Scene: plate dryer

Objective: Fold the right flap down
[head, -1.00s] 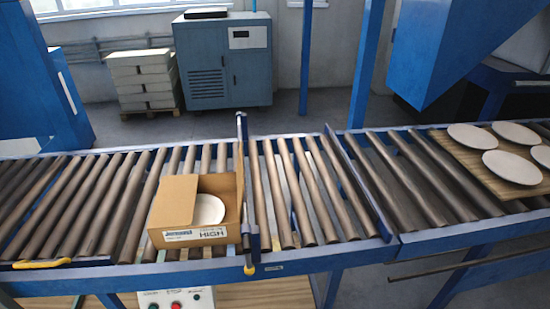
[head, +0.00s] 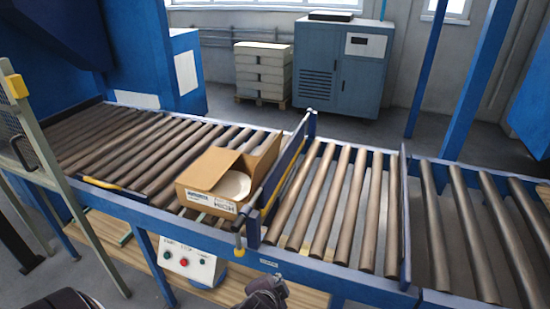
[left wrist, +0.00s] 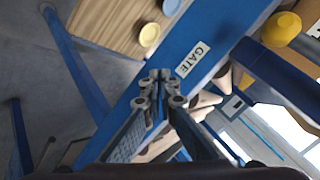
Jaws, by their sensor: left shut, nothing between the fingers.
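An open cardboard box (head: 207,201) with printing on its front stands on the roller conveyor in the head view. A white plate (head: 234,184) shows inside it. The left flap (head: 207,168) lies over the left part of the opening. The right flap (head: 264,160) stands up on the right side, close to the blue gate (head: 290,165). My left gripper (head: 266,283) is at the bottom of the head view, in front of the conveyor and apart from the box. In the left wrist view the left gripper (left wrist: 160,82) is shut and empty. My right gripper is out of view.
The blue gate bar rises just right of the box. A blue rail labelled GATE (left wrist: 192,60) passes behind the fingers in the left wrist view. A button panel (head: 190,262) sits below the conveyor. The rollers (head: 340,205) right of the gate are empty.

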